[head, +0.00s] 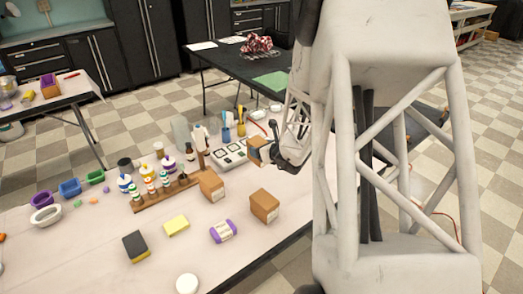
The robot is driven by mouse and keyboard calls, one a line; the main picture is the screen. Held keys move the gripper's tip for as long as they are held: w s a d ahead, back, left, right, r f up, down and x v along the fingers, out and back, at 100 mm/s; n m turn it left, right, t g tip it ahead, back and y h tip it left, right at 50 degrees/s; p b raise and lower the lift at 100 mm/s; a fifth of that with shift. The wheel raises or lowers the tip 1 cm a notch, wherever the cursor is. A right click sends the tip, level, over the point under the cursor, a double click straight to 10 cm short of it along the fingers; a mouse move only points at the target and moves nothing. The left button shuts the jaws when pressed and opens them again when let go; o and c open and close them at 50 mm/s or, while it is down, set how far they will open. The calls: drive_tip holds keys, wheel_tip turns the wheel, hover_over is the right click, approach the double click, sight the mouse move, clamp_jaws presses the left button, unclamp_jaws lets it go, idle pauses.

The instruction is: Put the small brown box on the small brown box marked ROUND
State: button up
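A small brown box (254,155) is in the grip of my gripper (266,151), which is dark and sits at the right side of the table, beside the white tray. The gripper's fingers appear closed on the box, partly covering it. Two other small brown boxes stand on the table, one left of centre (210,187) and one nearer the front edge (264,207). Both stand apart, with bare tops. Their markings are too small to read, so I cannot tell which is marked ROUND.
A wooden rack of bottles (165,192) stands left of the boxes. A yellow sponge (176,226), a purple wrapped soap (223,231) and a dark sponge (136,247) lie in front. The white sectioned tray (229,154) is behind. Bare table surrounds the front boxes.

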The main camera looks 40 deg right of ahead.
drive_tip(key=shift+s+a+r, duration=0.25)
drive_tip(key=shift+s, duration=0.25)
wheel_tip(320, 180, up, 3)
hover_over(267, 201)
drive_tip(key=shift+r, duration=0.2)
drive_tip(key=shift+f, duration=0.1)
drive_tip(key=shift+f, duration=2.45)
drive_tip(key=shift+f, duration=0.15)
drive_tip(key=o, duration=1.1)
drive_tip(key=shift+c, duration=0.2)
